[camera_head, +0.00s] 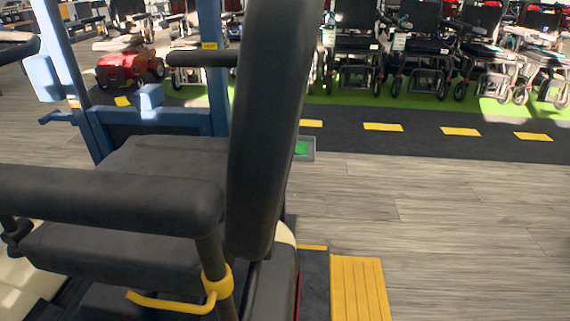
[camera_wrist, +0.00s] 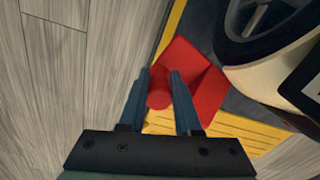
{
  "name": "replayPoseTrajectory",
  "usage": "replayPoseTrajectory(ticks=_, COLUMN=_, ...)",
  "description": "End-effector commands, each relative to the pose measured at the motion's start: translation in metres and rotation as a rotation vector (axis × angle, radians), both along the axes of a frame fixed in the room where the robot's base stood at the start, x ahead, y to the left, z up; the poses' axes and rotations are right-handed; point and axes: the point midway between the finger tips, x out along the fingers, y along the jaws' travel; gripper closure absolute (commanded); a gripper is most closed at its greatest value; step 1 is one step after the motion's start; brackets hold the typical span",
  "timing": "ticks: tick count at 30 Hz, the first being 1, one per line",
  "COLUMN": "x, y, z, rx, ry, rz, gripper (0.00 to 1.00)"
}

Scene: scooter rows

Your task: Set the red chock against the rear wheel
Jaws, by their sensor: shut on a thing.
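In the wrist view my gripper (camera_wrist: 160,88) is shut on the red chock (camera_wrist: 202,75). Its two blue-grey fingers are on either side of the chock's round red knob (camera_wrist: 159,99). The chock's wedge body lies to the right of the fingers, above or on the yellow-edged dark mat; I cannot tell whether it touches down. Whether chock and wheel touch is unclear. In the head view the chock and my gripper are hidden behind the black seat and armrests.
A yellow ridged ramp strip (camera_head: 358,288) borders the dark mat in the head view. A blue frame (camera_head: 160,121) stands beyond the seat (camera_head: 165,165). Open wood floor (camera_head: 460,220) lies to the right. Parked mobility chairs (camera_head: 420,50) line the back.

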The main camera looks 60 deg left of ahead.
Motion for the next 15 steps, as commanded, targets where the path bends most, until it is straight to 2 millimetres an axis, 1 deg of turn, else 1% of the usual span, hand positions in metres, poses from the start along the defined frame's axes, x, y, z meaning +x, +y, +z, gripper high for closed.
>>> replayPoseTrajectory(ticks=1, x=0.001, y=0.006, z=-0.005, rx=0.012, ry=-0.003, rz=0.008, gripper=1.0)
replayPoseTrajectory(ticks=15, x=0.006, y=0.011, z=-0.035, rx=0.009, ry=-0.003, rz=0.006, gripper=1.0)
